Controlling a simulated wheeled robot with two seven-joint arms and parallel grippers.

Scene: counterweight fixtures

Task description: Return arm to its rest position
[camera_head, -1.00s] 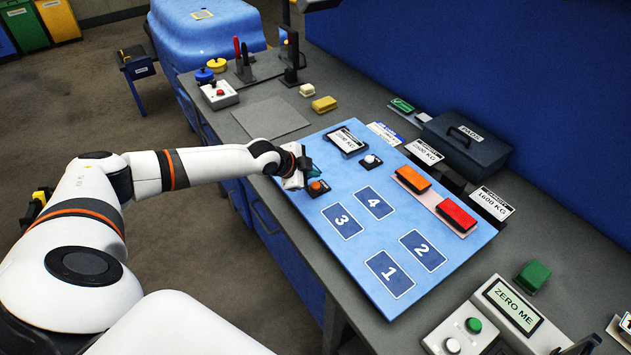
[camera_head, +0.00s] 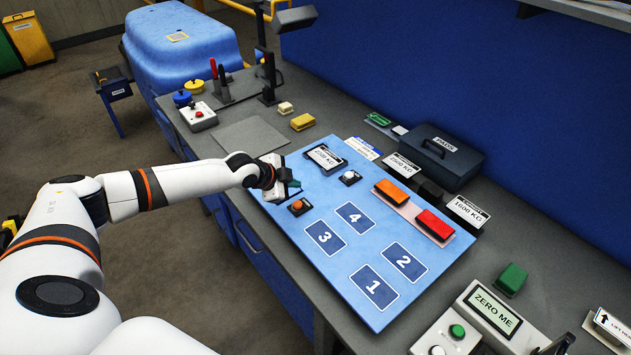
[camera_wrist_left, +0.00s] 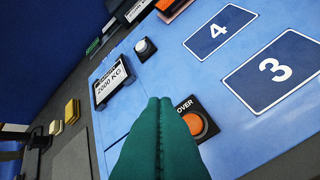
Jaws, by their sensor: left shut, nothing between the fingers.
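My left arm comes in from the left in the head view. Its gripper (camera_head: 290,186) is over the left edge of the blue board (camera_head: 330,275), beside an orange button (camera_head: 298,206). In the left wrist view the green fingers (camera_wrist_left: 160,145) are pressed together with nothing between them. The orange button (camera_wrist_left: 193,124) shows just to the right of the fingertips there. Whether the fingers touch the board cannot be told. My right gripper is not in view.
The board carries a 2000 KG sign (camera_head: 325,157), a white button (camera_head: 350,177), numbered panels, an orange block (camera_head: 395,192) and a red block (camera_head: 435,224). A dark case (camera_head: 440,158) stands behind. A ZERO ME display (camera_head: 493,310) is at the front right. Grey counter lies beyond the board.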

